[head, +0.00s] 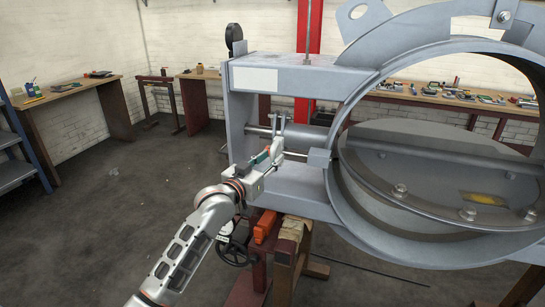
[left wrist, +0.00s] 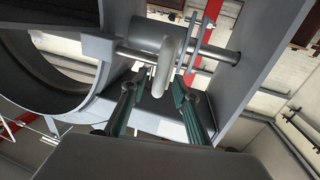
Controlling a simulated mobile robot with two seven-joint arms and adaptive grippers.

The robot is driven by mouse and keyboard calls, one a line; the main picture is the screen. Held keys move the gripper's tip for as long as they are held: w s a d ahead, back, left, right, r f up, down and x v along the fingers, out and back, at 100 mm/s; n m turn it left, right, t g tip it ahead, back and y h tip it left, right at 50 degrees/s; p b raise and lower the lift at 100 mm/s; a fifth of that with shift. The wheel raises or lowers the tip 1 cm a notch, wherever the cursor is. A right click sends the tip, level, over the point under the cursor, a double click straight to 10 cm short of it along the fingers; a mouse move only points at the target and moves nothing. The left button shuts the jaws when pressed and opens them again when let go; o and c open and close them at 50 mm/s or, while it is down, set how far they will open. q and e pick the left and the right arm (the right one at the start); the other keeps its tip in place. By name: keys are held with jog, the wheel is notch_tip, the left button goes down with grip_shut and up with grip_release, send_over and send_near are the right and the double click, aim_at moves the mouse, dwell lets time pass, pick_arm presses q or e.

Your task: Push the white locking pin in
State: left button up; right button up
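A pale, rounded upright piece, which looks like the white locking pin (left wrist: 165,66), stands by the metal rods in the left wrist view. My left gripper (left wrist: 157,100) is open, with its two green-lined fingers apart and the pale piece seen beyond and between their tips. I cannot tell whether either finger touches it. In the head view my left gripper (head: 266,160) is at the open side of the grey bracket housing (head: 285,78), close to the rods. The pin's far end is hidden. My right gripper is not in view.
The big round damper ring (head: 400,235) stands right of the housing, with its bolted disc (head: 400,150) inside. Wooden trestles (head: 290,245) and a handwheel (head: 235,252) are below. Workbenches (head: 65,90) line the walls. The floor at left is clear.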

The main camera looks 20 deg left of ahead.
pick_arm(q)
jog(key=shift+x, duration=1)
grip_shut()
jog(key=shift+d, duration=0.1)
